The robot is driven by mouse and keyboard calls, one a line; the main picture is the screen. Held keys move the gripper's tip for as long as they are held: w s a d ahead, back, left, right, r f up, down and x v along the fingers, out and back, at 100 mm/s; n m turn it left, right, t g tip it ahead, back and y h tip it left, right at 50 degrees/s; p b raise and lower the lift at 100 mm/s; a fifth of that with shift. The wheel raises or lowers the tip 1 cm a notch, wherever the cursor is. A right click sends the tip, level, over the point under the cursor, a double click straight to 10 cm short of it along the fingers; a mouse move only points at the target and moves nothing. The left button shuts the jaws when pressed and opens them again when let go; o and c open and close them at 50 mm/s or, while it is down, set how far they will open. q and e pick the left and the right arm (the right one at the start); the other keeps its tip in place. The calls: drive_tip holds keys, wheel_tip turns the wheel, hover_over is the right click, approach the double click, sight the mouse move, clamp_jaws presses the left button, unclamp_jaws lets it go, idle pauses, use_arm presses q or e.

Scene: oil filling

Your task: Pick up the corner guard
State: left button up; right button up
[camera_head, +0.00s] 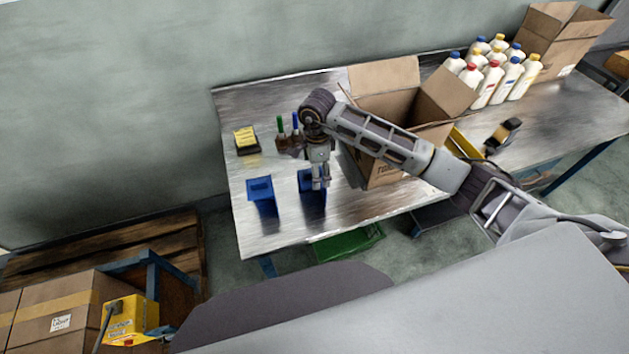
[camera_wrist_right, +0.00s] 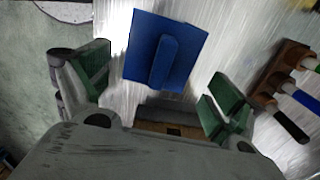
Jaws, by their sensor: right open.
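Two blue pieces stand side by side near the front left of the metal table in the head view: a left blue piece (camera_head: 262,193) and a right blue piece (camera_head: 305,181). They are the likeliest corner guards, but the label cannot be confirmed. My right gripper (camera_head: 320,186) points down over the right piece and partly covers it. I cannot tell if they touch. In the right wrist view, a blue plate with a raised rib (camera_wrist_right: 166,50) lies ahead of my open right gripper (camera_wrist_right: 163,80), whose green-padded fingers are apart. My left gripper is not in view.
A rack of handled tools (camera_head: 289,140) and a yellow-black item (camera_head: 246,140) are behind the blue pieces. An open cardboard box (camera_head: 380,176) stands close right. Several white bottles (camera_head: 489,83) are at the back right.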

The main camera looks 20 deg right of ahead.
drive_tip(key=shift+s+f+p, duration=0.2)
drive_tip(key=shift+f+p, duration=0.4)
drive_tip(key=shift+f, duration=0.45)
drive_tip(key=shift+s+a+f, duration=0.1)
drive_tip(key=shift+f, duration=0.7)
drive_tip(key=shift+f+p, duration=0.35)
drive_tip(key=shift+f, duration=0.4)
drive_tip(key=c, duration=1)
drive_tip(key=shift+c, duration=0.2)
drive_tip(key=shift+r+b, duration=1.1)
drive_tip(key=shift+r, duration=3.9)
